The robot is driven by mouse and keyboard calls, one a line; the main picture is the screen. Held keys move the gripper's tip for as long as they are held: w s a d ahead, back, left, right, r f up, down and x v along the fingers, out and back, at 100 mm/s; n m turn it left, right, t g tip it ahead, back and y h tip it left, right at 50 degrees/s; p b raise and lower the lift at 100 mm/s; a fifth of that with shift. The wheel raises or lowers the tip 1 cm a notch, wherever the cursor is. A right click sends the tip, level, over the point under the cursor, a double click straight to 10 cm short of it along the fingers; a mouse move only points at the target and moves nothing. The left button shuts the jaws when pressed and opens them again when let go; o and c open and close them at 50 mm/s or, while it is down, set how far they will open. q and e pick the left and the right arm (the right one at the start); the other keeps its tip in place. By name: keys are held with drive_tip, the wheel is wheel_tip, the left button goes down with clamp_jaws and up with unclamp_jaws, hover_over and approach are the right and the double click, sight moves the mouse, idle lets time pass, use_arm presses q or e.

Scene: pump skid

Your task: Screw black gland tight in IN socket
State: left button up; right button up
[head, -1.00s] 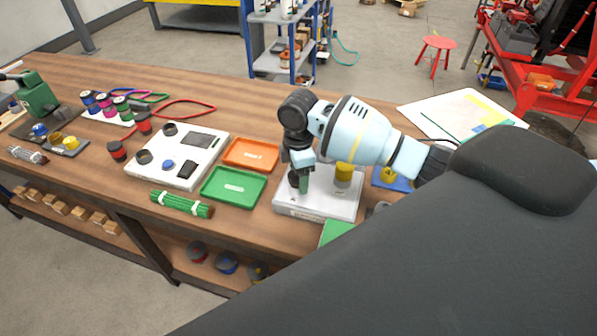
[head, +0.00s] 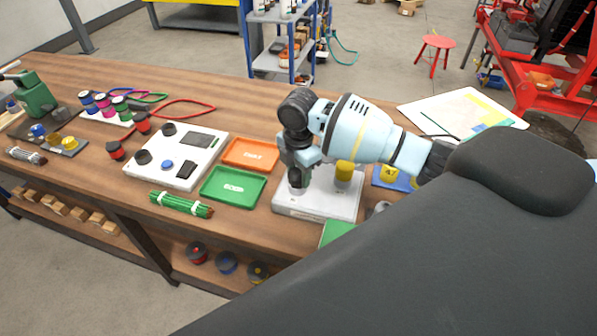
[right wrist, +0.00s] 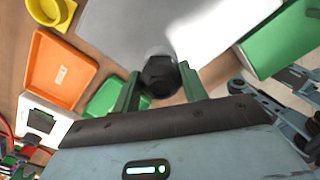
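The grey-white block (head: 320,205) of the pump skid stands on the wooden bench, with a yellow cylinder (head: 344,172) on top. My right gripper (head: 298,181) points down over the left part of this block. In the right wrist view, the black gland (right wrist: 160,75) sits between the two green fingers of my right gripper (right wrist: 161,88), which touch or nearly touch its sides. A pale round collar, seemingly the socket, shows just behind the gland. The gland's seating depth and any IN label are hidden or unreadable. My left gripper is not in view.
A green tray (head: 233,187) and an orange tray (head: 250,154) lie left of the block. A white panel (head: 178,157), a green bundle (head: 181,204) and black-and-red parts lie further left. A green box (head: 336,232) is at the front. A blue plate (head: 392,177) lies to the right.

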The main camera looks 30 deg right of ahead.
drive_tip(key=c, duration=0.3)
drive_tip(key=shift+m, duration=0.4)
drive_tip(key=shift+c, duration=0.2)
drive_tip(key=shift+m, duration=0.4)
drive_tip(key=m, duration=0.3)
drive_tip(key=shift+m, duration=0.6)
drive_tip(key=m, duration=0.3)
